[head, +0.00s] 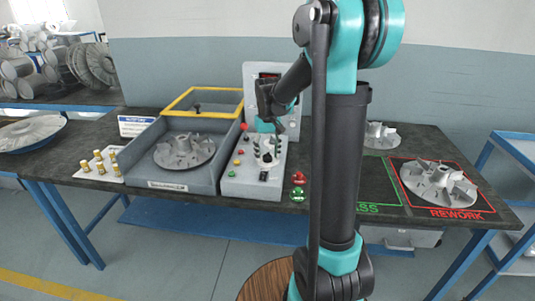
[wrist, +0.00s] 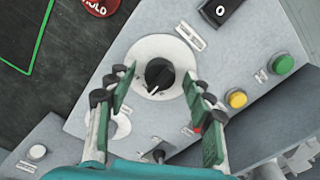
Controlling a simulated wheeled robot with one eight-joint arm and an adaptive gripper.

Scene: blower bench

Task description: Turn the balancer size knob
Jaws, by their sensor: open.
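A black knob (wrist: 158,74) with a white pointer mark sits on a round pale dial (wrist: 146,50) on the grey control panel (wrist: 225,60). The label beside it is too small to read, so I cannot confirm it is the size knob. My gripper (wrist: 159,78) is open, with one green-padded finger on each side of the knob in the wrist view. Gaps show between the fingers and the knob. In the head view my gripper is over the balancer's sloped control panel (head: 240,182) and hides part of it.
Left of the panel, the balancer tray holds an impeller (head: 184,150). Another impeller (head: 438,181) lies in the rework square.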

